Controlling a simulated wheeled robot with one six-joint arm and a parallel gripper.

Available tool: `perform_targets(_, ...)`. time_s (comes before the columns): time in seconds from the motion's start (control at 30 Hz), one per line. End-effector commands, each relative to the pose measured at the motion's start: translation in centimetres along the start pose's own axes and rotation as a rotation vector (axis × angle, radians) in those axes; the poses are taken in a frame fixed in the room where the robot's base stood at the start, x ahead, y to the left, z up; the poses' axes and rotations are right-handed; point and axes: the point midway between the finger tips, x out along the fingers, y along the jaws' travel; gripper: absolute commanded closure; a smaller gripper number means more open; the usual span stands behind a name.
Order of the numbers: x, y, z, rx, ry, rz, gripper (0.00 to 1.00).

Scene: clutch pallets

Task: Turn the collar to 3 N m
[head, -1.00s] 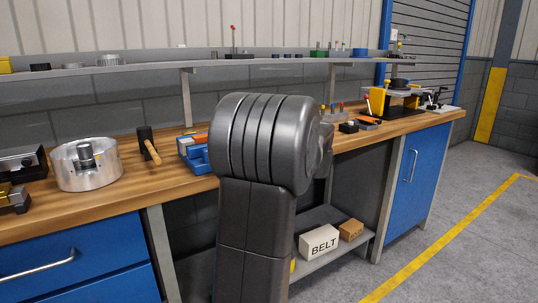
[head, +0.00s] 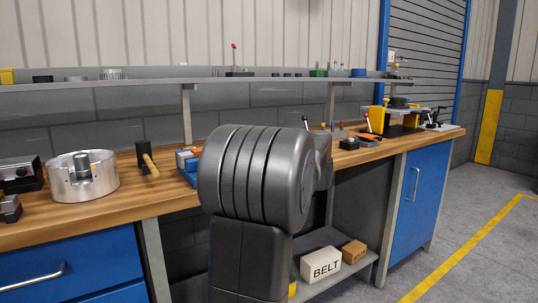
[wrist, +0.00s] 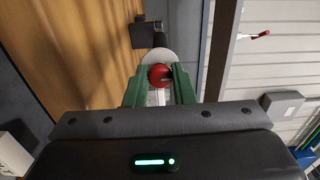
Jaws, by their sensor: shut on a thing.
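In the wrist view, my gripper (wrist: 160,72) has its two green fingers closed on a red round piece (wrist: 160,76). I cannot make out a scale or the 3 N m mark, nor tell which part is the collar. In the head view, my own dark arm stands in front of the bench and hides my gripper and what it holds.
The wooden bench (head: 110,203) carries a silver round housing (head: 83,178), a hammer (head: 147,160) and a blue tray (head: 187,170) partly behind my arm. A grey shelf (head: 130,85) runs above it. A BELT box (head: 320,265) sits below. The floor at right is clear.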

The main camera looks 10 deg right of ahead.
Motion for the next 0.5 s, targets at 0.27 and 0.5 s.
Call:
perform_targets(0.27,0.0,-0.04,0.0,0.0,0.0,-0.001,0.56)
perform_targets(0.5,-0.51,-0.05,-0.05,0.001,0.001,0.0,0.56)
